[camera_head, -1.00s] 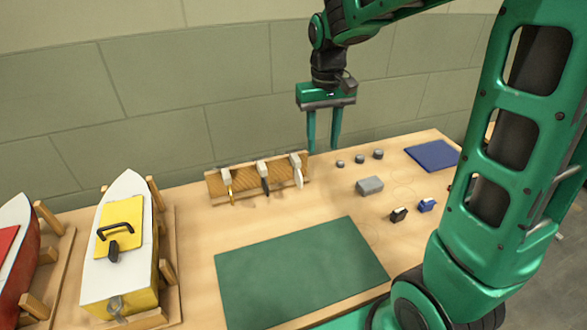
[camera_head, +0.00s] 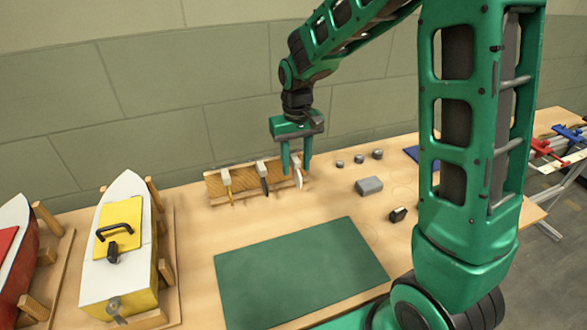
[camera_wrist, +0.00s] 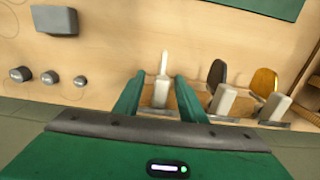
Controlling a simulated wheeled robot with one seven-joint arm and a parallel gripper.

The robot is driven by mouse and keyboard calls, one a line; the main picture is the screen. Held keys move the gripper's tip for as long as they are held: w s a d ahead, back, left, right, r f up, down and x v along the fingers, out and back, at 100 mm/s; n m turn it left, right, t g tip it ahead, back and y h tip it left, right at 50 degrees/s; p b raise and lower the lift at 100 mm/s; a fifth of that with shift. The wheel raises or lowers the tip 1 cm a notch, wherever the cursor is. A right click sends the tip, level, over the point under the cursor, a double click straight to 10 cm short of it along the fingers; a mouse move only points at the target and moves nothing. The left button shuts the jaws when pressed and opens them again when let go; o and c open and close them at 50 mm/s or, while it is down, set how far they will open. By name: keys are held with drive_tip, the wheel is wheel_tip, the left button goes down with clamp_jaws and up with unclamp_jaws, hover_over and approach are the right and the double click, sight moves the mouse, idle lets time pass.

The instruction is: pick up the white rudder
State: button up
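The white rudder (camera_head: 298,178) hangs at the right end of a wooden rack (camera_head: 216,187) at the back of the table. In the wrist view the white rudder (camera_wrist: 163,66) points away from its pale block (camera_wrist: 161,93), between my fingers. My gripper (camera_head: 296,172) is open, with its fingertips on either side of the rudder's block in the head view. The wrist view shows gaps between the block and both fingers of my gripper (camera_wrist: 160,92), though depth is hard to judge. A dark rudder (camera_head: 265,184) and a yellow one (camera_head: 229,192) hang on the same rack.
A grey block (camera_head: 369,186) and several small grey cylinders (camera_head: 359,159) stand right of the rack. A green mat (camera_head: 300,272) lies in front. A yellow-and-white boat (camera_head: 120,250) sits in a cradle at left. The wall is close behind the rack.

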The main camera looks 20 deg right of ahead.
drive_tip(key=shift+a+f, duration=0.1)
drive_tip(key=shift+f, duration=1.35)
drive_tip(key=shift+c, duration=0.4)
clamp_jaws()
drive_tip(key=shift+r, duration=0.1)
